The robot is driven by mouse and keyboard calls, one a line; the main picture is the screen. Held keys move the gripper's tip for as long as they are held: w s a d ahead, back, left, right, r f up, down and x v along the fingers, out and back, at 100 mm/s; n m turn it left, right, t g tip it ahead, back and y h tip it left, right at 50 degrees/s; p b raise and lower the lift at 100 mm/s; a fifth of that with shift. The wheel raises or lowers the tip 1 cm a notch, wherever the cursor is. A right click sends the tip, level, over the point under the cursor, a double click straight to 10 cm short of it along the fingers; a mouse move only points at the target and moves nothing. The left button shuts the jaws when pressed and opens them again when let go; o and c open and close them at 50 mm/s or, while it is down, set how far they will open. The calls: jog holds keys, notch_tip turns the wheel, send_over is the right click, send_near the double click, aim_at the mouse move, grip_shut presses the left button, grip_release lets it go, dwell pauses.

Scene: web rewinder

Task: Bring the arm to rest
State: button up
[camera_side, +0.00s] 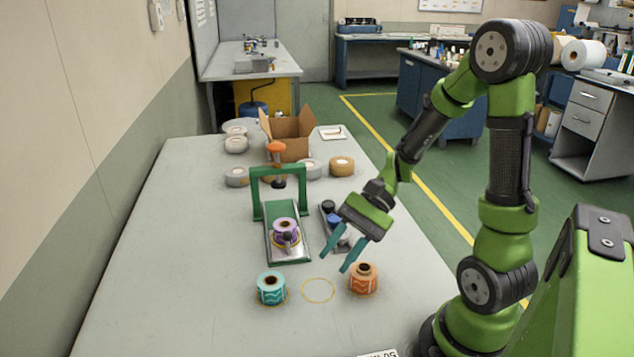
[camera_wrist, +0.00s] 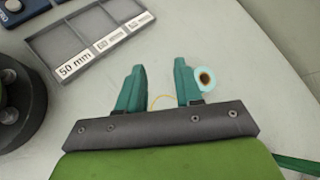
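My gripper (camera_side: 335,262) hangs above the table (camera_side: 190,235), tilted down, left of my arm's base in the side view. Its two teal fingers are apart with nothing between them; the wrist view also shows the gap between the fingers (camera_wrist: 160,85). An orange spool (camera_side: 363,280) stands upright just right of the fingertips in the side view. An empty yellow ring mark (camera_side: 318,290) lies below the fingers. A teal spool (camera_side: 271,288) stands upright left of the ring and shows beside the right finger in the wrist view (camera_wrist: 205,79). A purple spool (camera_side: 285,233) sits on the green rewinder (camera_side: 277,190).
A dark device with a blue part (camera_side: 334,222) lies behind my gripper, partly hidden. Behind the rewinder are an open cardboard box (camera_side: 291,135) and several grey and tan rolls (camera_side: 341,166). A grey tray labelled 50 mm (camera_wrist: 90,45) shows in the wrist view. The table's left side is clear.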

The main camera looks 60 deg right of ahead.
notch_tip(320, 180, up, 12)
jog(key=s+a+n+t+h, duration=0.2)
jog(key=n+t+h, duration=0.2)
jog(key=n+h, duration=0.4)
jog(key=shift+n+t+h, duration=0.4)
jog(key=shift+n, duration=0.8)
